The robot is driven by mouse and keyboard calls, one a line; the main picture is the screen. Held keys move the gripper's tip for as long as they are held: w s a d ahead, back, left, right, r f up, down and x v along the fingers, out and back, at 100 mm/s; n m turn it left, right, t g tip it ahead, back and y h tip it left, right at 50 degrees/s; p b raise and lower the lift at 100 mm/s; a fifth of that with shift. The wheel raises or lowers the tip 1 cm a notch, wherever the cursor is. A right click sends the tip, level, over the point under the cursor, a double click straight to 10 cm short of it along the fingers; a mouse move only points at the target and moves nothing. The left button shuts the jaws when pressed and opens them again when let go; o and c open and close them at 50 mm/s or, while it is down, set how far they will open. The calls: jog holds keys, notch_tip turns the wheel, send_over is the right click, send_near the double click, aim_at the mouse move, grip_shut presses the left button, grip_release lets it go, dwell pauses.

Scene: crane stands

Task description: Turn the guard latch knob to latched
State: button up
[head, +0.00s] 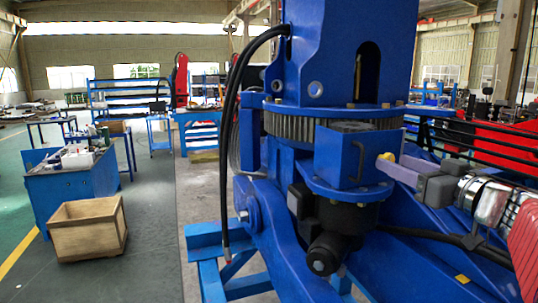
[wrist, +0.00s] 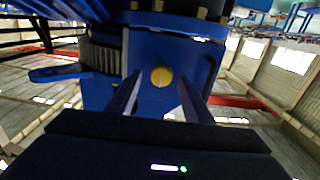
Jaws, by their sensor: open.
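The yellow knob (head: 385,160) sits on the right side of the blue guard box (head: 342,166), below the toothed ring of the blue machine. In the wrist view the knob (wrist: 161,76) is a round yellow disc with a faint upright mark, on a blue face (wrist: 150,99). My gripper (head: 392,166) reaches in from the right, its fingers close to the knob and partly overlapping it in the head view. In the wrist view the fingers of my gripper (wrist: 160,88) are apart, one to each side below the knob. Contact cannot be told. No latch label is readable.
The blue machine's toothed ring (head: 330,129) and a dark motor (head: 335,218) lie close above and below the box. Black hoses (head: 235,100) hang at its left.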

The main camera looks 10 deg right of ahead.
jog(key=shift+w+a, duration=0.1)
jog(key=shift+w, duration=0.45)
jog(key=shift+c, duration=0.6)
jog(key=c, duration=0.9)
